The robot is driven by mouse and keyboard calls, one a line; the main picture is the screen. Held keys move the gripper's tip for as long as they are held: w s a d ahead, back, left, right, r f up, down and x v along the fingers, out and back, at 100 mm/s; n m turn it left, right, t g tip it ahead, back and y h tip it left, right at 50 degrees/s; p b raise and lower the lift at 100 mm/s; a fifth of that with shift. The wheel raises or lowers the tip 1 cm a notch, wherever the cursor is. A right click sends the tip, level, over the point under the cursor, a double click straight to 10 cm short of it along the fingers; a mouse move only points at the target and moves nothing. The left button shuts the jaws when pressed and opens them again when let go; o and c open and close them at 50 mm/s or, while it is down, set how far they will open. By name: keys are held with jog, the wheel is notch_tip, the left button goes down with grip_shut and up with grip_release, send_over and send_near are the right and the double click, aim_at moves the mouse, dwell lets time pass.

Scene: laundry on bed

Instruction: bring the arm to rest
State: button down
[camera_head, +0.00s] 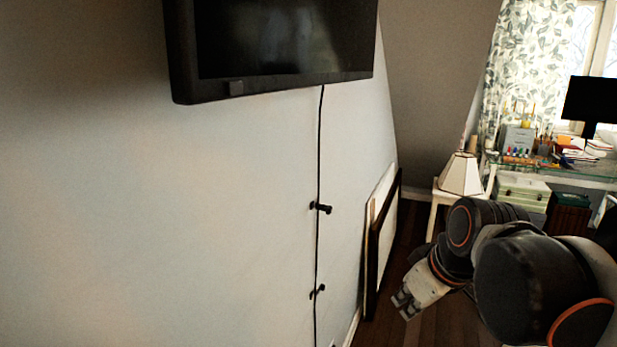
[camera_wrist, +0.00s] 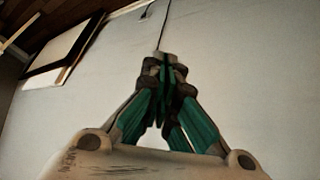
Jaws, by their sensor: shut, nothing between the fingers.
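My gripper (camera_head: 404,304) is at the lower right of the head view, at the end of my dark arm with orange rings. It hangs over the dark wooden floor, to the right of the pale wall. In the wrist view my gripper (camera_wrist: 167,62) has its green-sided fingers brought together at the tips. It is shut with nothing between the fingertips. My arm is bent, and its large joints cover part of the floor and the area below the desk.
A pale wall (camera_head: 230,220) fills the left, with a wall-mounted screen (camera_head: 285,40), a hanging cable (camera_head: 318,150) and two dark pegs. Framed panels (camera_head: 382,235) lean on the wall. A lamp (camera_head: 460,175) on a white table and a cluttered desk (camera_head: 560,175) stand behind my arm.

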jog(key=s+d+f+m+t, duration=0.1)
jog(key=s+f+m, duration=0.1)
jog(key=s, duration=0.3)
jog(key=s+d+f+m+h, duration=0.1)
jog(key=s+f+m, duration=0.1)
jog(key=s, duration=0.3)
jog(key=shift+f+m+t, duration=0.25)
jog(key=shift+m+t, duration=0.15)
jog(key=shift+m, duration=0.5)
jog(key=shift+s+d+r, duration=0.1)
